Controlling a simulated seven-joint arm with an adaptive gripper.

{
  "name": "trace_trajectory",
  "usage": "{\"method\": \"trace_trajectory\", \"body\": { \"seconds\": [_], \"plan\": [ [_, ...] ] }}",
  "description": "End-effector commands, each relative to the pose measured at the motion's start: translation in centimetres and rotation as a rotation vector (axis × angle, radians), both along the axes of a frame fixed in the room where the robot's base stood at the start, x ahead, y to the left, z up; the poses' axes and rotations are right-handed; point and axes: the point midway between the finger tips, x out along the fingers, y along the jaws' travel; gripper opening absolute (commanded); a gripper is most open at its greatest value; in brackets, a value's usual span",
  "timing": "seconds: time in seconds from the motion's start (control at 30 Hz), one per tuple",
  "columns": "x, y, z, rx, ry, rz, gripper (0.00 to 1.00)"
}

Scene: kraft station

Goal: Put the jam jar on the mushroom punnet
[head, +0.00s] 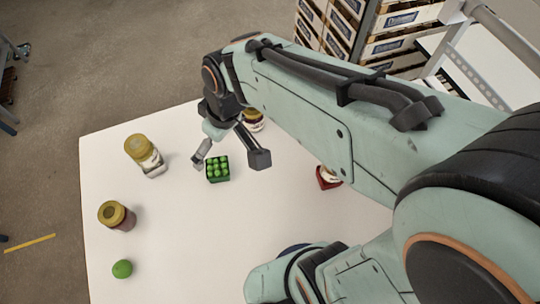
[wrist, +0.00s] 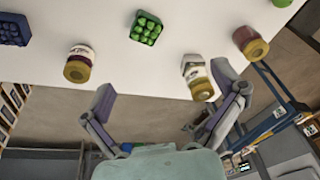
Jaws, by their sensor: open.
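A jar with a gold lid and dark red contents (head: 253,122) stands near the far table edge, partly hidden by my arm; it looks like the jam jar. In the wrist view the likely same jar (wrist: 80,62) shows a pale and purple label, left of the fingers. I cannot surely identify the mushroom punnet. A dark blue punnet (wrist: 14,30) with dark contents is cut off at the left of the wrist view. A red item with white on top (head: 327,178) is mostly behind my arm. My gripper (head: 230,158) is open and empty above the table, also seen in the wrist view (wrist: 164,90).
A green punnet of green fruit (head: 217,169) lies below the fingers. The white table (head: 190,240) is clear at the front left.

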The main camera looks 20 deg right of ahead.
Motion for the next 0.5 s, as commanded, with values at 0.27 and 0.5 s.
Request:
{"method": "trace_trajectory", "body": {
  "seconds": [0.27, 0.5],
  "plan": [
    [-11.9, -5.8, 1.8, -0.080, 0.195, -0.405, 0.94],
    [-13.5, -6.3, 1.7, -0.088, 0.230, -0.462, 0.94]
  ]
}}
